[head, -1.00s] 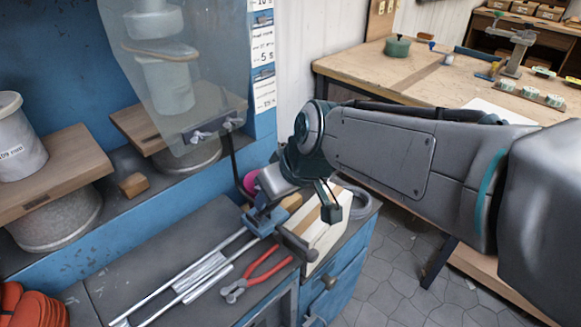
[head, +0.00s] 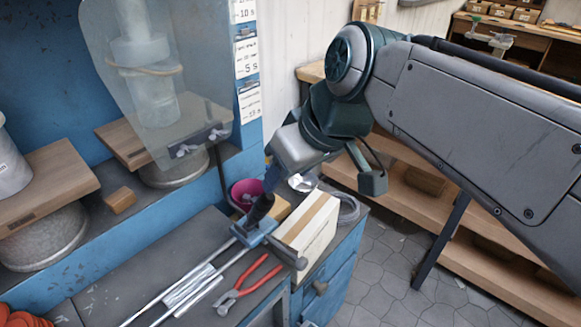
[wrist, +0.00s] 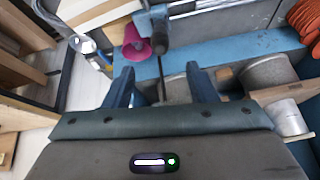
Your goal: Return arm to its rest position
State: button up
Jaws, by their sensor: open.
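My arm reaches in from the right in the head view, its elbow joint raised over the workbench. My gripper (head: 272,178) points down at the right end of the bench, above a blue tool with a black handle (head: 262,207). In the wrist view my gripper (wrist: 162,84) shows two blue fingers set well apart. Nothing is held between them. The exact gap between the fingertips and the black handle is hard to tell.
A magenta cup (head: 243,192), a long light box (head: 308,226), red-handled pliers (head: 245,286) and metal rods (head: 190,285) lie on the bench. A clear shield (head: 160,70) hangs at the left. A wooden table stands behind my arm. Open floor (head: 390,270) lies at the right.

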jog(key=s+d+f+m+h+p, duration=0.2)
jog(key=d+f+m+p, duration=0.1)
jog(key=d, duration=0.6)
jog(key=s+d+f+m+h+p, duration=0.1)
jog(key=d+f+m+h+p, duration=0.1)
jog(key=d+f+m, duration=0.3)
jog(key=d+f+p, duration=0.1)
jog(key=d+f, duration=0.1)
jog(key=d, duration=0.2)
jog(key=shift+s+f+m+g+h, duration=0.2)
jog(key=shift+s+m+g+h, duration=0.1)
jog(key=shift+s+m+g, duration=0.1)
jog(key=shift+a, duration=0.1)
dwell(5.7)
